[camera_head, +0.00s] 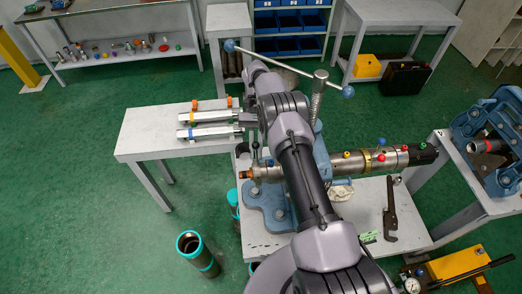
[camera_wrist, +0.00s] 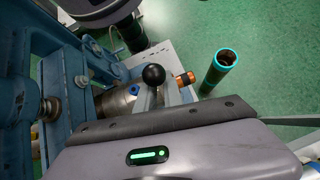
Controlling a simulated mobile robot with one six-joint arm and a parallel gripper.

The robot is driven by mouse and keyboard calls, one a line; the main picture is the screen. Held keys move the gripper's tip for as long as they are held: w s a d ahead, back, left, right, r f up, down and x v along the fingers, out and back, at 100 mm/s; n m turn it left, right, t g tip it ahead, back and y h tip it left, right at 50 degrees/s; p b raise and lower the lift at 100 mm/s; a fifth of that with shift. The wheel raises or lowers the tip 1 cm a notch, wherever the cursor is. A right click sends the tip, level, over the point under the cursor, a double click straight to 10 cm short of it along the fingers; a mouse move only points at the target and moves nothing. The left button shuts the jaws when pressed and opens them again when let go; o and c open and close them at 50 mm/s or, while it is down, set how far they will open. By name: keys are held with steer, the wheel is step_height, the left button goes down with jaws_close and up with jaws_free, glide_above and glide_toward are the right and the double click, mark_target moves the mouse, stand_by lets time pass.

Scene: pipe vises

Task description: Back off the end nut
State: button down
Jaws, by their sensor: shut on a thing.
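A steel tool string (camera_head: 345,162) lies level through the blue pipe vise (camera_head: 322,160). The copper-coloured end nut (camera_head: 246,174) is at its left end; it also shows in the wrist view (camera_wrist: 185,78), right of a lever with a black ball knob (camera_wrist: 154,73). The lever stands up beside the nut in the head view (camera_head: 254,146). My gripper (camera_wrist: 158,96) is in front of the knob and seems shut on the lever; its fingertips are mostly hidden. The nut looks clear of the fingers. In the head view my arm hides the gripper and part of the vise.
A pipe wrench (camera_head: 390,211) lies on the vise table (camera_head: 350,203). A grey side table (camera_head: 150,147) holds two long steel tools. A teal-ringed pipe (camera_head: 197,253) stands on the floor at front left. A second blue vise (camera_head: 490,135) is at right.

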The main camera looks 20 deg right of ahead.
steer(key=shift+w, duration=0.2)
stand_by(0.6)
steer(key=c, duration=1.5)
jaws_free()
